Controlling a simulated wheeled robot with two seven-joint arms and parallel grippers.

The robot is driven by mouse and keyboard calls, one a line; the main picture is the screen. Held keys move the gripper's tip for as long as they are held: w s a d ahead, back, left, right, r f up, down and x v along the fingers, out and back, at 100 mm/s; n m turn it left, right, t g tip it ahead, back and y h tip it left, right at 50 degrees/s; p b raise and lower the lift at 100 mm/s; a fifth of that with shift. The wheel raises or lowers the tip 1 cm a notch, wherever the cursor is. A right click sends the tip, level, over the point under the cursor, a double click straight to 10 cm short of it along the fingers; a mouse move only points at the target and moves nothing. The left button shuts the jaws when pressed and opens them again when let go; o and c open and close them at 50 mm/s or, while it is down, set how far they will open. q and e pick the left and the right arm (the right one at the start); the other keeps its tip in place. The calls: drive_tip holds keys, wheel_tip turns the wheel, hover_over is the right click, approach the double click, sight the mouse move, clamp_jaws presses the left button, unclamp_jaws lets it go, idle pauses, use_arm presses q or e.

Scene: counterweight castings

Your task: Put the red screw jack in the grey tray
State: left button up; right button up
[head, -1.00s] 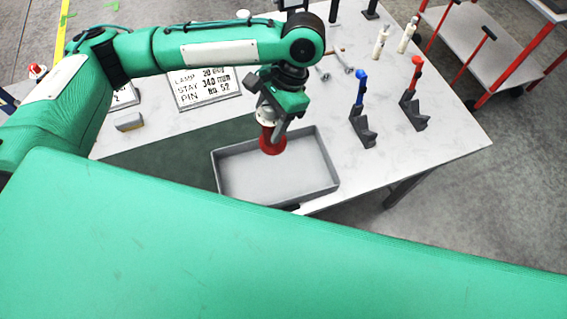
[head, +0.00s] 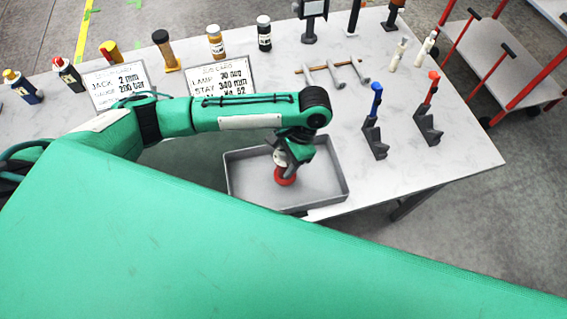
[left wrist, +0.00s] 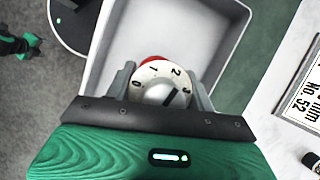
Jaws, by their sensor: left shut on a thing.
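The red screw jack (head: 286,180) is at the end of my left arm, in over the grey tray (head: 345,193). My left gripper (head: 284,163) points down and is shut on it. In the left wrist view the jack's white numbered dial (left wrist: 150,72) sits between the two fingers, with a bit of red behind it. The tray's pale inside (left wrist: 185,32) lies beyond. I cannot tell whether the jack's base touches the tray floor. My right gripper does not show clearly in any view.
Two job cards (head: 222,77) stand behind my left arm, with several bottles at the back. A blue-topped stand (head: 374,128) and a red-topped stand (head: 429,115) are right of the tray.

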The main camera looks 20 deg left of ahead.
sight(278, 175)
use_arm(q)
wheel_tip(278, 175, down, 3)
drive_tip(key=shift+r+p, duration=0.1)
drive_tip(key=shift+p, duration=0.2)
drive_tip(key=shift+f, duration=0.2)
drive_tip(key=o, duration=1.4)
drive_tip(key=shift+f, duration=0.1)
drive_tip(key=shift+o, duration=0.2)
drive_tip(key=shift+d+r, duration=0.1)
drive_tip(key=shift+r, duration=0.3)
drive_tip(key=b+v, duration=0.2)
drive_tip(key=v, duration=0.9)
drive_tip(key=shift+r, duration=0.25)
